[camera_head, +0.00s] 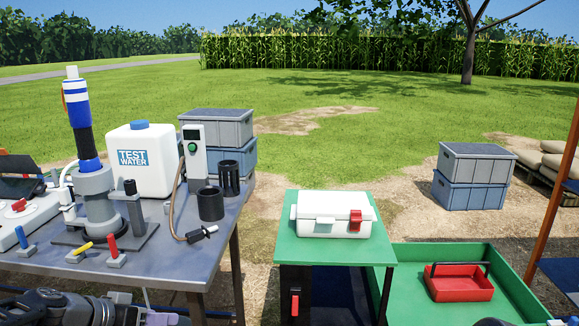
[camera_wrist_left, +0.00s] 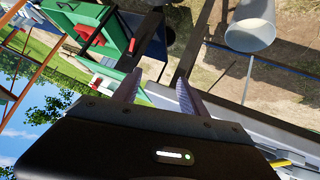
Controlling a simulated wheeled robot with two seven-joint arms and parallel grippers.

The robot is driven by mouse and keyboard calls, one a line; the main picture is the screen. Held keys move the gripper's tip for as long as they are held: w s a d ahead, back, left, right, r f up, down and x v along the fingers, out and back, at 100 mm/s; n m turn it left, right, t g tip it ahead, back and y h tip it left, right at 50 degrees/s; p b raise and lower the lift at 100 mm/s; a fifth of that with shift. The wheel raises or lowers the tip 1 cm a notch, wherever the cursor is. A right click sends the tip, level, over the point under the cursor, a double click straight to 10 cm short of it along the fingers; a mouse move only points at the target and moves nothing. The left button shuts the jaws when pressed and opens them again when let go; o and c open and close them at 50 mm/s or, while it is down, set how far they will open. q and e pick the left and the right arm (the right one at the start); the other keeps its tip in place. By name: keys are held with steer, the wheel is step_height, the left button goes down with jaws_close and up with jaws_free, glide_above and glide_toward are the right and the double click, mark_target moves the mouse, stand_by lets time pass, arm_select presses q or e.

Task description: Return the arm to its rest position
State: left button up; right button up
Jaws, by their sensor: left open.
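My left arm comes in along the bottom left edge of the head view, below the front edge of the grey table (camera_head: 150,262). My left gripper (camera_head: 165,319) is at the bottom edge there, partly cut off. In the left wrist view its two pale purple fingers (camera_wrist_left: 157,92) stand apart with nothing between them, so it is open and empty. My right gripper does not show in either view.
The grey table holds a white test water container (camera_head: 145,160), a blue and white cylinder on a stand (camera_head: 78,120) and black cups (camera_head: 210,204). A green stand bears a white case (camera_head: 333,214). A red tray (camera_head: 460,284) lies in a green cart bed (camera_head: 415,258).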

arm_select(q)
steer(key=s+d+f+n+g+y+p, duration=0.1)
steer(key=s+f+n+y+p, duration=0.15)
steer(key=f, duration=0.65)
steer(key=s+d+f+n+g+y+p, duration=0.15)
steer(key=f+n, duration=0.25)
steer(key=f, duration=0.5)
steer(key=s+d+f+g+h+p, duration=0.1)
steer(key=s+d+f, duration=0.2)
steer(key=s+d, duration=0.3)
steer(key=s+d+f+m+g+h+p, duration=0.1)
steer(key=s+d+f, duration=0.3)
steer(key=s, duration=0.5)
steer(key=s+d+f+m+g+h+p, duration=0.1)
steer(key=s+d+f+g+p, duration=0.2)
steer(key=s+d, duration=0.4)
steer(key=shift+s+d+f, duration=0.3)
steer(key=shift+d+f, duration=0.25)
steer(key=shift+d, duration=0.15)
steer(key=shift+a, duration=0.1)
